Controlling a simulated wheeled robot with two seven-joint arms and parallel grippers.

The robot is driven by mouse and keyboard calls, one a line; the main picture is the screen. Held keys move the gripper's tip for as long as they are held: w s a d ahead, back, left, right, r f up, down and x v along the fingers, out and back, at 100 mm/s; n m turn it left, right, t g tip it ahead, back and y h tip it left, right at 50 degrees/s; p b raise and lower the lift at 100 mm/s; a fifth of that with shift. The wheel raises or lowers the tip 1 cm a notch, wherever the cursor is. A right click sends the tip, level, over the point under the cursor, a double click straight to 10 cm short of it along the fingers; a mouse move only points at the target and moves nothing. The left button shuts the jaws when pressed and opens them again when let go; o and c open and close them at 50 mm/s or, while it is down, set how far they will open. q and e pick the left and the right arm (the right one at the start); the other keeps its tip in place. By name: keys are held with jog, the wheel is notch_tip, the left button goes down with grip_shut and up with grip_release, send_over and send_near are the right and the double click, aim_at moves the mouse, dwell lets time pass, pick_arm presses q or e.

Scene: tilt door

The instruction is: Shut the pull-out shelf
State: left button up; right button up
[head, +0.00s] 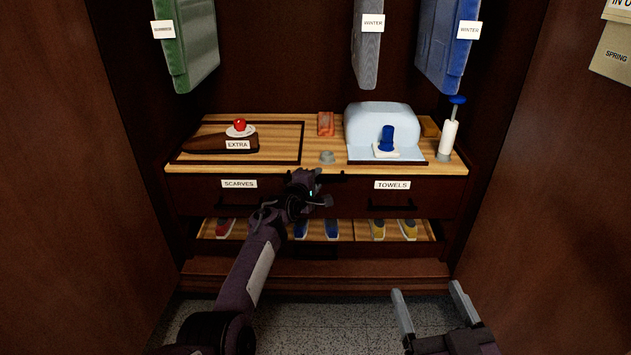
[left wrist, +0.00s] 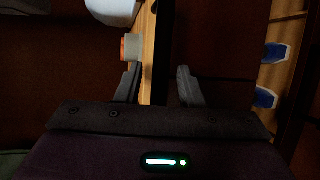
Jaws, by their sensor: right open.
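I cannot tell whether either finger touches. My right gripper (head: 430,302) is open and empty, low at the front right, away from the shelf.
Below are a scarves drawer (head: 205,200), a towels drawer (head: 440,195) and a shoe rack (head: 345,237). Cabinet doors stand at both sides.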

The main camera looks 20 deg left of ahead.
dwell(0.3)
pick_arm(q)
jog(key=shift+s, duration=0.1)
jog(key=p+v, duration=0.4)
jog(key=v, duration=0.3)
jog(key=shift+s, duration=0.3)
pick_arm(e)
jog(key=s+d+f+g+h, duration=0.1)
jog(key=s+f+g+h, duration=0.1)
jog(key=s+f+g, duration=0.4)
jog(key=s+d+f+g+h, duration=0.2)
jog(key=s+f+g, duration=0.4)
jog(key=f, duration=0.9)
jog(key=shift+s+d+g+h, duration=0.15)
jog(key=shift+g+h, duration=0.15)
jog(key=shift+h, duration=0.2)
